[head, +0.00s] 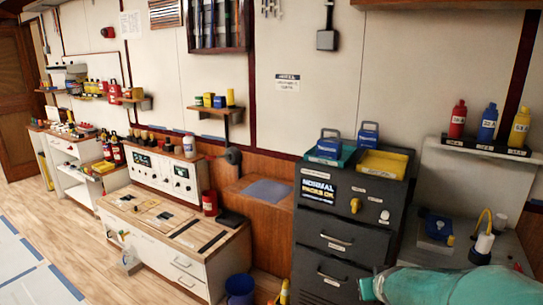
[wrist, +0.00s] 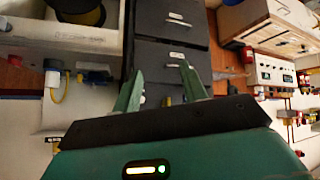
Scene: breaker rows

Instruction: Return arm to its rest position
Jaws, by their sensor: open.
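My gripper (wrist: 160,85) shows in the wrist view with its two green fingers spread apart and nothing between them. It faces the dark grey drawer cabinet (wrist: 173,55), and the picture there is turned over. In the head view my teal arm reaches in at the lower right, and my fingers are not clear there. The dark cabinet (head: 340,240) stands just left of my arm, with a lit display (head: 318,188), a yellow knob (head: 355,205) and drawers below.
Right of the cabinet is a light counter (head: 480,265) with a blue device (head: 438,228). Bottles stand on a shelf (head: 485,147) above it. A wooden-topped workbench (head: 225,250) and a blue bucket (head: 240,289) are to the left. The floor (head: 60,225) at far left is open.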

